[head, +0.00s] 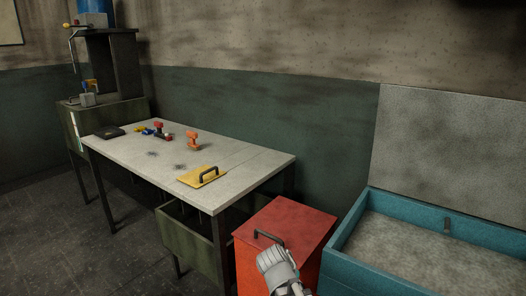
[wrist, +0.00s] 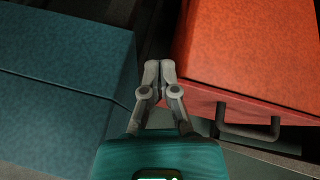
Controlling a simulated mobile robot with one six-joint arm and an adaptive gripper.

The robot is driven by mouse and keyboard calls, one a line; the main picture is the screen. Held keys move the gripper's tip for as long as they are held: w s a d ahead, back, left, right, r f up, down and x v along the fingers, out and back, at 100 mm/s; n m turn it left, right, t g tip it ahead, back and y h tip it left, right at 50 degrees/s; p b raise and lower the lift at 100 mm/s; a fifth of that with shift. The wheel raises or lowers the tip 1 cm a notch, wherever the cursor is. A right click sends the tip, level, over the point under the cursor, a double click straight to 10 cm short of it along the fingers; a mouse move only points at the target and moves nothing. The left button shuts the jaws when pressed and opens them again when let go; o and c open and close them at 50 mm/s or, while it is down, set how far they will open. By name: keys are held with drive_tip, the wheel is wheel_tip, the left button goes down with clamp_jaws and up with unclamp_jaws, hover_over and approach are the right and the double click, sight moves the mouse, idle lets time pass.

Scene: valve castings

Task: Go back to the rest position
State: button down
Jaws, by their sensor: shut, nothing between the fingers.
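My gripper (head: 272,260) is at the bottom of the head view, in front of the red cabinet (head: 292,222). In the wrist view my gripper (wrist: 159,70) has its fingertips together with nothing between them. The red cabinet (wrist: 250,55) is to the right of the fingers there, with its dark handle (wrist: 248,125) at the lower right. The fingers look apart from the handle. No marker for a rest position shows.
A blue open bin (head: 345,237) with grey contents stands right of the cabinet. A blue-green surface (wrist: 60,85) lies left of the fingers. Floor (head: 50,225) is clear at left.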

drive_tip(key=s+d+f+n+g+y, duration=0.3)
drive_tip(key=s+d+n+g+y, duration=0.15)
drive_tip(key=s+d, duration=0.2)
wheel_tip(320, 180, up, 16)
drive_tip(key=p, duration=1.6)
drive_tip(key=shift+w+d+r+t, duration=0.15)
drive_tip(key=shift+w+r+t, duration=0.05)
drive_tip(key=shift+t, duration=0.15)
